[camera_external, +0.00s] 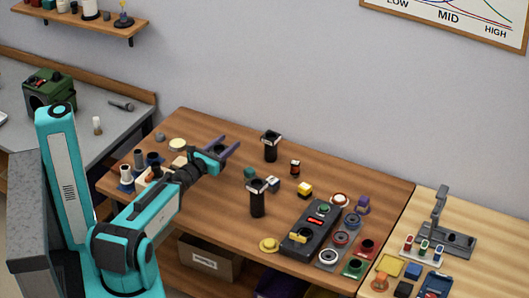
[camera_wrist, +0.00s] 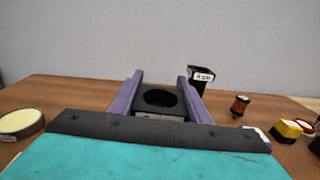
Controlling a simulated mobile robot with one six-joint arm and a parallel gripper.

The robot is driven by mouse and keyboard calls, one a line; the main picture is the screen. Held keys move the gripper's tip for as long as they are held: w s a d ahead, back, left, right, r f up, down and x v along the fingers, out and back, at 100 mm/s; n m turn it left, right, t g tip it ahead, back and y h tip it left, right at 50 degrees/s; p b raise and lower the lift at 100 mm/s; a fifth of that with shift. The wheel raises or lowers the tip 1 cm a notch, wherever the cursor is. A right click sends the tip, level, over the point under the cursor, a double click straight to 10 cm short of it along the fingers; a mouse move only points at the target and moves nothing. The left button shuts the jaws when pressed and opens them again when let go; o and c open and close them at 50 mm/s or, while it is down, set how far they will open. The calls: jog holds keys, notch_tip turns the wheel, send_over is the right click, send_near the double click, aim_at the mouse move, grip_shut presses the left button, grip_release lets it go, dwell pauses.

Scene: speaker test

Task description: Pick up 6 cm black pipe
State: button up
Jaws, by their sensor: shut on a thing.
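My gripper (camera_external: 229,147) reaches over the left half of the wooden table, its purple fingers pointing right. In the wrist view, my gripper (camera_wrist: 162,78) is shut on a black pipe (camera_wrist: 160,111), whose round open top shows between the fingers. Its length is hidden there, and the arm mostly hides it in the external view. Two taller black pipes with white labels stand upright: one at the back (camera_external: 270,150), one nearer the front (camera_external: 257,203). The back one seems to show in the wrist view (camera_wrist: 203,80), beyond the right finger.
Several short pipes stand left of my arm, including a grey one (camera_external: 139,159). A black control box (camera_external: 312,226) with coloured parts around it fills the right side. A red-and-black part (camera_external: 295,167) and a yellow block (camera_external: 305,189) lie mid-table. The wall is behind.

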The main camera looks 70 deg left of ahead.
notch_tip(320, 180, up, 6)
jog(key=p, duration=0.3)
jog(key=shift+r, duration=0.2)
jog(key=shift+p, duration=0.3)
